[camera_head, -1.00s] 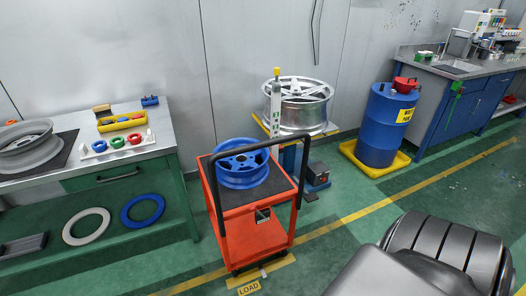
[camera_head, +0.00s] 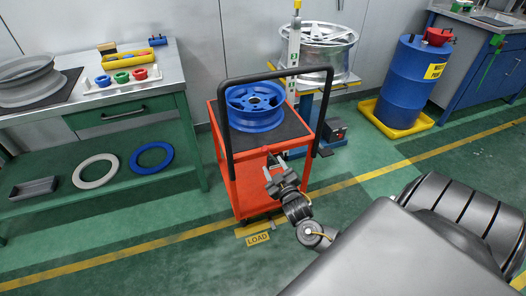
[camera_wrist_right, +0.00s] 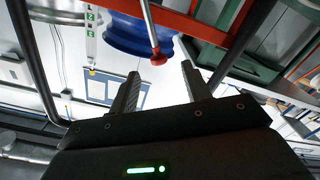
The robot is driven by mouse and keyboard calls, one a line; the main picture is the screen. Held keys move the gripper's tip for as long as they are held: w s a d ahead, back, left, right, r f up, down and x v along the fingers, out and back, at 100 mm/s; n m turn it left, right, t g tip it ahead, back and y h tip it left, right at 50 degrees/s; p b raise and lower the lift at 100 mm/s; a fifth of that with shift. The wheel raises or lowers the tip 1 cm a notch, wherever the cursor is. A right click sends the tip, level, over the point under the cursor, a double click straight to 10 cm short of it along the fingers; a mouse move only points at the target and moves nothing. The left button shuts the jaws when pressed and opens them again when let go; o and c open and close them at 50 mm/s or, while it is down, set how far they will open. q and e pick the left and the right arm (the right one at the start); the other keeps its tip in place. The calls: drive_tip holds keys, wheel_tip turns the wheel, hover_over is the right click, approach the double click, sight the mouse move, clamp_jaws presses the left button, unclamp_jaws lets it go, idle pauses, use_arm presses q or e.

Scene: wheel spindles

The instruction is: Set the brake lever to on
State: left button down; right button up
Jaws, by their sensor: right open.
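The brake lever is a thin metal rod with a red knob (camera_wrist_right: 158,57), seen in the right wrist view. It is on the red cart (camera_head: 252,185), at the front in the head view, where my gripper largely hides it. My right gripper (camera_head: 273,162) is open in front of the cart. In the right wrist view its two fingers (camera_wrist_right: 160,76) point toward the knob, which sits just beyond and between the fingertips. I see no grip on it. My left gripper is not in view.
A blue wheel (camera_head: 256,107) lies on the cart's top, with a black handle frame (camera_head: 227,125) around it. A metal wheel (camera_head: 322,52) is on a stand behind. A workbench (camera_head: 125,108) stands left, a blue drum (camera_head: 408,85) right. Floor before the cart is mostly clear.

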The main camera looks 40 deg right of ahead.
sight(263, 147)
drive_tip(key=x, duration=0.6)
drive_tip(key=r+b+x, duration=0.1)
drive_tip(key=x, duration=0.2)
drive_tip(key=shift+w+d, duration=0.1)
drive_tip(key=shift+w, duration=0.3)
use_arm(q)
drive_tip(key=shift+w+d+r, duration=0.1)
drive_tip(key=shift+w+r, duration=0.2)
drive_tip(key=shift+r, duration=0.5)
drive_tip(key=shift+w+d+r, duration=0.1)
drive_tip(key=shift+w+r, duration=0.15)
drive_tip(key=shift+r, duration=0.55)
use_arm(e)
drive_tip(key=shift+w+d, duration=0.2)
drive_tip(key=shift+w, duration=0.35)
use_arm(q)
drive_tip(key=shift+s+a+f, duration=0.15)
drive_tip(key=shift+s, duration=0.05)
use_arm(e)
drive_tip(key=shift+a, duration=0.1)
clamp_jaws()
